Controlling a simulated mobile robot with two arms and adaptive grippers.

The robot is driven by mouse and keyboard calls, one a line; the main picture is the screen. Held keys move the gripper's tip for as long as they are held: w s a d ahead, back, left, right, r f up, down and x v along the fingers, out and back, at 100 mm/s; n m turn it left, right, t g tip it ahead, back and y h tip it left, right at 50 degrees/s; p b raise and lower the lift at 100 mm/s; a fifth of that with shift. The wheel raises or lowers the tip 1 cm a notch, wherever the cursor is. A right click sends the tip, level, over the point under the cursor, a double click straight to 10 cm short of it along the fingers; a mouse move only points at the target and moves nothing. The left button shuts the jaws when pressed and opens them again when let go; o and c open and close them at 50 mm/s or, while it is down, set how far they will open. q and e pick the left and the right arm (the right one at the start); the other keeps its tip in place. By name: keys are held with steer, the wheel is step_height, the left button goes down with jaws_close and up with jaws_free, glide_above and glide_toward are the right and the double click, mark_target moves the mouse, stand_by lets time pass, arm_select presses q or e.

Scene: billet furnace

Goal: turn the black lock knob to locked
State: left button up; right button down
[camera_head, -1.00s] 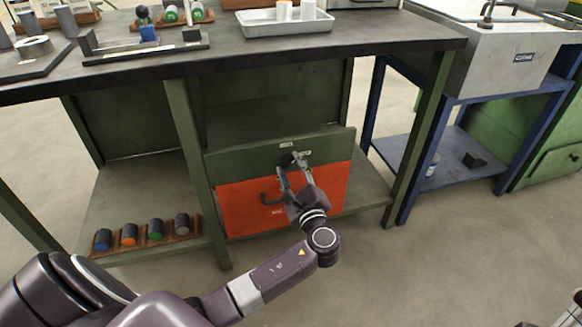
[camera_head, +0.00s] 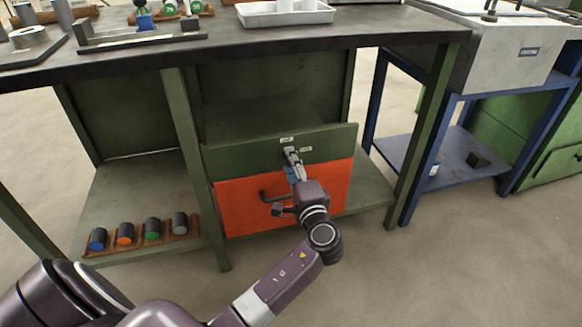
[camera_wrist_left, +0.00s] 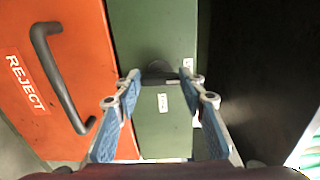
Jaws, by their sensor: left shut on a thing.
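The black lock knob (camera_wrist_left: 158,69) sits on the green panel (camera_head: 240,152) above the orange drawer. In the left wrist view it is a dark round shape between my fingertips. In the head view my gripper mostly hides it. My left gripper (camera_head: 291,157) is shut on the knob, with its fingers seen nearly edge-on; in the left wrist view the two fingers (camera_wrist_left: 160,78) stand either side of it. Two small white labels, one above (camera_head: 287,140) and one to the right (camera_head: 306,149), are near the knob; their text is too small to read. My right gripper is not in view.
The orange drawer (camera_head: 235,205) marked REJECT has a dark bar handle (camera_wrist_left: 58,75) close beside my left gripper. A rack of several coloured cylinders (camera_head: 140,240) stands on the lower shelf. The workbench top (camera_head: 380,35) overhangs above. Floor in front is clear.

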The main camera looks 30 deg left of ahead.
arm_select(q)
steer(key=shift+f+n, duration=0.1)
steer(key=shift+n, duration=0.2)
steer(key=o, duration=1.2)
steer(key=shift+c, duration=0.2)
steer(key=v, duration=1.2)
steer(key=shift+s, duration=0.1)
